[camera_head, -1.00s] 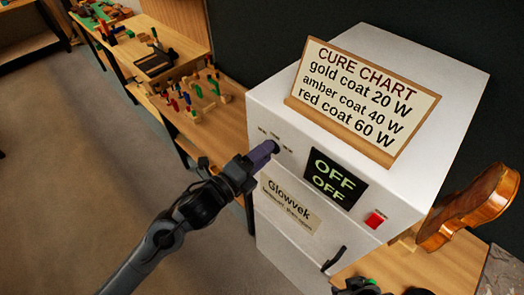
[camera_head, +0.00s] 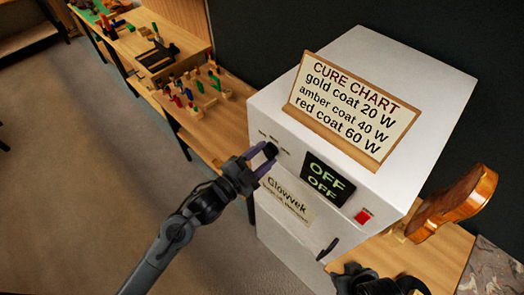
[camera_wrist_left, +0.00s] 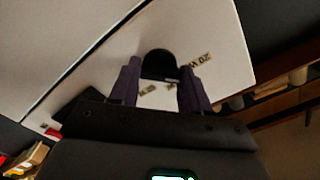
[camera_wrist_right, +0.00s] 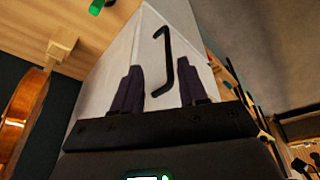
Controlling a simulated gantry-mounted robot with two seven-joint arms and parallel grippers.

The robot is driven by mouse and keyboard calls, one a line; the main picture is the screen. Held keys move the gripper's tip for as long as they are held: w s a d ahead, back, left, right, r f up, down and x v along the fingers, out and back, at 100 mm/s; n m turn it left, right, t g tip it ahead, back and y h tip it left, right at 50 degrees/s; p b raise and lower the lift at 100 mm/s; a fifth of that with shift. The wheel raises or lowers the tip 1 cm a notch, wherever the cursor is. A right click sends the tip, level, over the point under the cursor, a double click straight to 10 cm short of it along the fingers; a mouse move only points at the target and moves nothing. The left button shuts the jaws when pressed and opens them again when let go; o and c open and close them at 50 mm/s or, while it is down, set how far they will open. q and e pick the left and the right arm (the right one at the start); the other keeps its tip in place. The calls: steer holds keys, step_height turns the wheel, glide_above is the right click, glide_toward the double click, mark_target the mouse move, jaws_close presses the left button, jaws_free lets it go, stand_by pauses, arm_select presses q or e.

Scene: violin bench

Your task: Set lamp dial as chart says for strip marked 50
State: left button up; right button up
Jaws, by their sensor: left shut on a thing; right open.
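The white lamp cabinet (camera_head: 300,225) shows a lit display (camera_head: 327,179) reading OFF twice. Its black round dial (camera_head: 270,150) is at the front's upper left; small watt marks surround it, one reading 20 W (camera_wrist_left: 199,60) in the left wrist view. My left gripper (camera_head: 262,157) has its purple fingers on either side of the dial and is shut on it. The cure chart (camera_head: 350,108) on top reads gold coat 20 W, amber coat 40 W, red coat 60 W. My right gripper (camera_wrist_right: 163,92) is open, facing the black door handle (camera_wrist_right: 163,65). I see no strip marked 50.
A red switch (camera_head: 363,216) is right of the display. A violin (camera_head: 455,203) stands at the right. A bench with small coloured pieces (camera_head: 200,90) is behind at the left. Open floor (camera_head: 90,170) lies left of the cabinet.

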arm_select(q)
steer(key=n+p, duration=0.1)
steer(key=n, duration=0.1)
steer(key=shift+n, duration=0.3)
steer(key=shift+p, duration=0.35)
steer(key=shift+n, duration=0.4)
steer(key=o, duration=1.1)
steer(key=shift+c, duration=0.2)
